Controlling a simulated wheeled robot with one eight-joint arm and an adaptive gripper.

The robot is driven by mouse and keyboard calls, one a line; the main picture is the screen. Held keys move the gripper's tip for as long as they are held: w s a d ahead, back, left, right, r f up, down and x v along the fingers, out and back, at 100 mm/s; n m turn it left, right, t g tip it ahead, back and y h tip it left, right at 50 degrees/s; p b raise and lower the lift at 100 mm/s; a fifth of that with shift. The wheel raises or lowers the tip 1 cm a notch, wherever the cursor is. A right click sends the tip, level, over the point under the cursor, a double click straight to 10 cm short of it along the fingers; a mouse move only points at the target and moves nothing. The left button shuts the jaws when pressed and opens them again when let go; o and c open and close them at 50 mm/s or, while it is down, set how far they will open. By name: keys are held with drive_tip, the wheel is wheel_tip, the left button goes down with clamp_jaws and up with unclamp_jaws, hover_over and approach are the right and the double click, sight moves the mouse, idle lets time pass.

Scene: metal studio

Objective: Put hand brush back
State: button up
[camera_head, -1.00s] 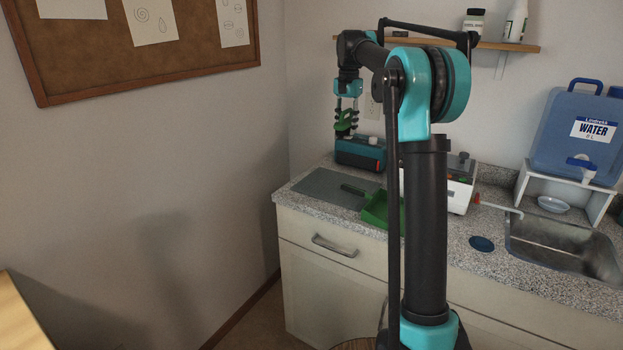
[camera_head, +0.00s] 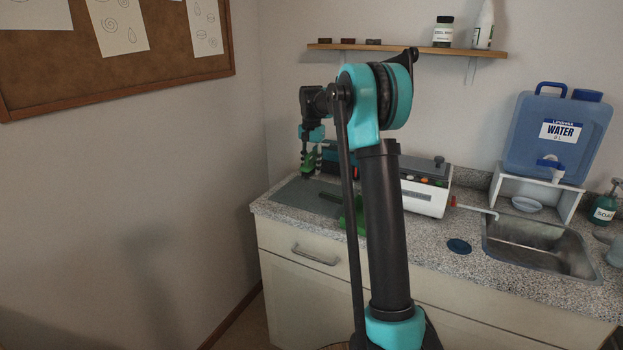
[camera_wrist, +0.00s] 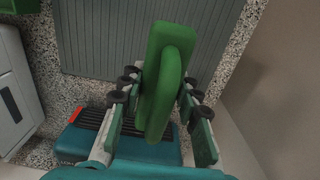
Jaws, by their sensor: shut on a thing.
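The hand brush is green; in the wrist view the hand brush (camera_wrist: 168,75) is between the fingers of my gripper (camera_wrist: 160,95), which is shut on it. In the head view my gripper (camera_head: 310,155) holds the brush (camera_head: 308,166) low, near the back of the grey ribbed mat (camera_head: 290,193). I cannot tell whether the brush touches the mat. A green dustpan (camera_head: 345,215) lies at the mat's right, partly hidden by my arm.
A teal box (camera_wrist: 85,145) with a black ribbed top stands behind the mat, close to the gripper. A white device (camera_head: 425,195) stands right of my arm. Further right are a sink (camera_head: 540,245) and a blue water container (camera_head: 560,130). The wall is close on the left.

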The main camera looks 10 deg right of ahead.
sight(312, 178)
drive_tip(key=shift+f, duration=2.35)
clamp_jaws()
drive_tip(key=shift+f, duration=0.15)
drive_tip(key=o, duration=1.2)
unclamp_jaws()
wheel_tip(312, 178, up, 12)
drive_tip(key=shift+r, duration=0.15)
